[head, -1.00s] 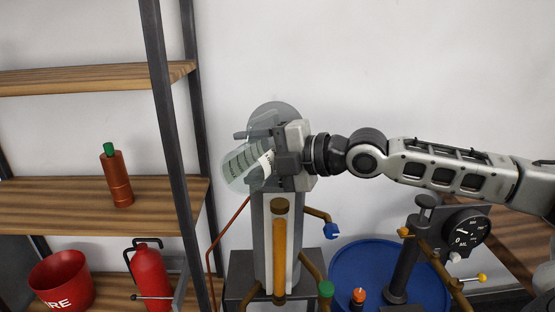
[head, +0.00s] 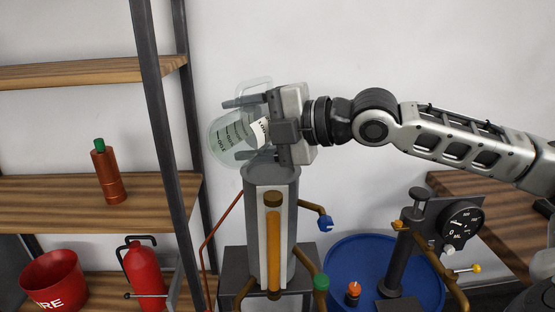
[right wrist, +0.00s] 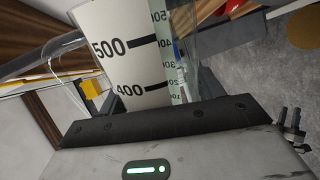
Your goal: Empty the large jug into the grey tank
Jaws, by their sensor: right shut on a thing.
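The large jug (head: 226,138) is clear, with dark volume marks and a white label. It is held tilted above and slightly left of the grey tank's top. In the right wrist view, the jug (right wrist: 130,62) fills the upper middle with its 500 and 400 marks. I cannot tell whether liquid is inside. My right gripper (head: 246,129) is shut on the jug, its fingers on either side. The grey tank (head: 291,215) is an upright cylinder with an amber sight tube (head: 273,245) on its front. The jug appears apart from the tank's rim. My left gripper is out of view.
A shelf rack (head: 90,190) on the left carries a copper bottle (head: 109,175), a red extinguisher (head: 144,270) and a red bucket (head: 55,281). A blue drum (head: 345,255) and a gauge (head: 462,221) stand right of the tank, among pipes and valves.

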